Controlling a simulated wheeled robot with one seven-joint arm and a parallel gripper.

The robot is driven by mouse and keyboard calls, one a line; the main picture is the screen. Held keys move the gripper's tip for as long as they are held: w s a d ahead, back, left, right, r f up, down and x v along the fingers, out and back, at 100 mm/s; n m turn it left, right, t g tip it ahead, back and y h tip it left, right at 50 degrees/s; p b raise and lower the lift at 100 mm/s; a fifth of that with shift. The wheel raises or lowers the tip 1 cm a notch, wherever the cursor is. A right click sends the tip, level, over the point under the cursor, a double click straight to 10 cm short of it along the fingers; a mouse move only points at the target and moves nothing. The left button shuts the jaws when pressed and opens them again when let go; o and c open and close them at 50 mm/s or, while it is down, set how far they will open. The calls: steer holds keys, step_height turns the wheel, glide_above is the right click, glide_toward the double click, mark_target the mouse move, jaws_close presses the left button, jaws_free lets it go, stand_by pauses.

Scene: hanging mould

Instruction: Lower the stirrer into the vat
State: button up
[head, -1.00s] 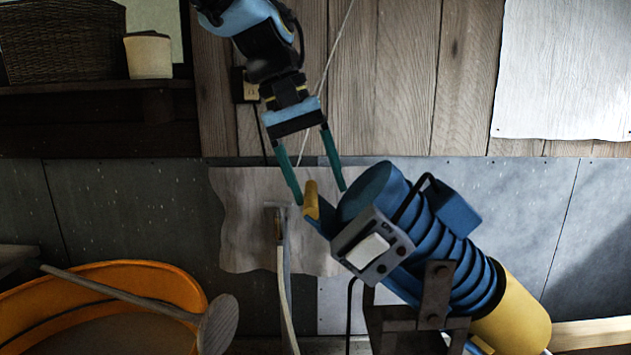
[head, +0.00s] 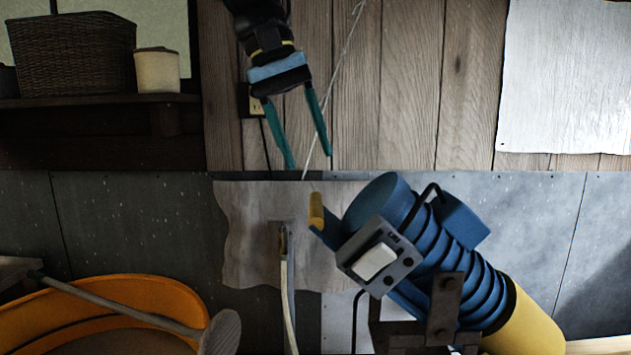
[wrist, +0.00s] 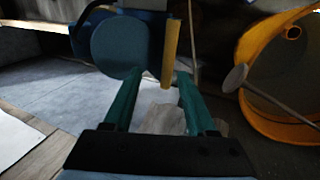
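A blue ribbed machine (head: 462,272) with a yellow lower end sits tilted on a dark bracket. A short yellow handle (head: 316,210) stands on a blue arm at its upper left. I cannot tell whether this machine is the stirrer. A long-handled paddle (head: 220,332) with a round flat end lies across the rim of an orange vat (head: 165,291) at lower left. My gripper (head: 309,160) is open and empty, above and apart from the yellow handle. In the wrist view, the handle (wrist: 171,52) shows beyond my fingers (wrist: 159,73), near the right one.
A grey box with a white switch (head: 376,262) is fixed to the machine's near side. A thin cord (head: 340,75) hangs down the wooden wall behind my gripper. A shelf (head: 95,101) with a basket and a cup is at upper left.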

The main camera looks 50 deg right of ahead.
steer(key=shift+v, duration=1.6)
steer(key=shift+w, duration=0.15)
steer(key=w+a+f+n+t, duration=0.2)
steer(key=w+a+f+n, duration=0.1)
steer(key=w+a+f, duration=0.7)
steer(key=w+a+f+n+t, duration=0.1)
steer(key=w+a+f+n, duration=0.1)
steer(key=w+a+f, duration=0.85)
steer(key=w+a+f+n+t+y, duration=0.1)
steer(key=w+a+f+n, duration=0.3)
steer(key=a, duration=0.9)
steer(key=s+a+f, duration=0.1)
steer(key=a+f, duration=0.3)
steer(key=a, duration=0.2)
steer(key=s+a+f+y, duration=0.1)
steer(key=s+a+f, duration=0.1)
steer(key=a+f, duration=0.2)
steer(key=a, duration=0.2)
steer(key=shift+s+a+n+t, duration=0.25)
steer(key=shift+a+n+t, duration=0.05)
steer(key=shift+a, duration=0.1)
